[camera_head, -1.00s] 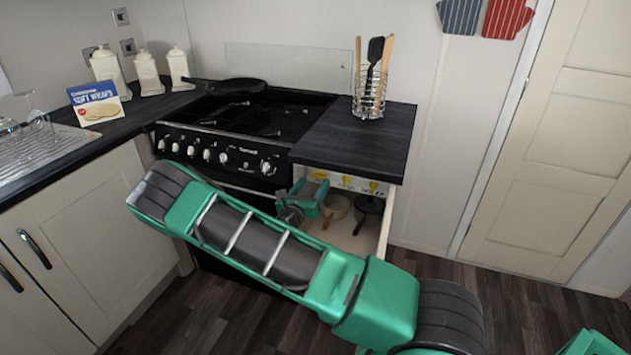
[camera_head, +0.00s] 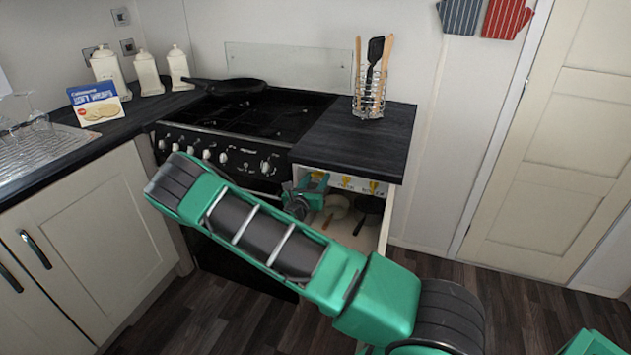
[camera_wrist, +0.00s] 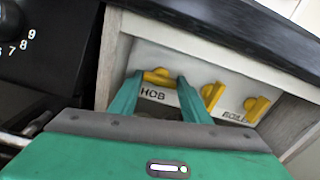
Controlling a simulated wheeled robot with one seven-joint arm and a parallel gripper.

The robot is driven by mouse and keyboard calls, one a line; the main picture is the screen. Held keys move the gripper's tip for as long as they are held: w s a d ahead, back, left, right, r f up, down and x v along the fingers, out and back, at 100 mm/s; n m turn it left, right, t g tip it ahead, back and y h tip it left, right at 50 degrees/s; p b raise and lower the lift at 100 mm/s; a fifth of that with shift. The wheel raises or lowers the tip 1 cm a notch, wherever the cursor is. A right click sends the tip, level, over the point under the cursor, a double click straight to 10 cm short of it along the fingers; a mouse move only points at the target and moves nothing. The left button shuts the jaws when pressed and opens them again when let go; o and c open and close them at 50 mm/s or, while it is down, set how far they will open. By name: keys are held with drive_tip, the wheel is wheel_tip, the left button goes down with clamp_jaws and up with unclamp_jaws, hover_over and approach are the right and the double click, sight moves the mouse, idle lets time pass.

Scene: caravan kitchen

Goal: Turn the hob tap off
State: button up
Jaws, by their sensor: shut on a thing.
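The hob tap (camera_wrist: 157,75) is a small yellow handle on a white panel, above a label reading HOB. It sits between the fingertips of my gripper (camera_wrist: 156,82), which is shut on it in the wrist view. Its visible part lies roughly across the picture; the fingers hide its ends. Two more yellow taps, a middle one (camera_wrist: 212,95) and a right one (camera_wrist: 257,109) over a BOILER label, stand to its right with handles slanting downward. In the head view my gripper (camera_head: 312,184) reaches into the open cupboard under the worktop, and the hob tap is hidden there.
The worktop (camera_head: 355,140) overhangs the taps closely. The black cooker (camera_head: 240,150) stands just left of the opening. Pans (camera_head: 338,207) are inside the cupboard below the taps. A utensil holder (camera_head: 369,104) stands on the worktop. Open floor lies in front.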

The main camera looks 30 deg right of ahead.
drive_tip(key=shift+w+a+m, duration=0.1)
drive_tip(key=shift+a+m, duration=0.1)
drive_tip(key=shift+m, duration=0.9)
drive_tip(key=o, duration=1)
drive_tip(key=shift+f, duration=0.1)
drive_tip(key=shift+d, duration=0.1)
drive_tip(key=v, duration=1)
drive_tip(key=shift+s+a, duration=0.25)
drive_tip(key=shift+a, duration=0.1)
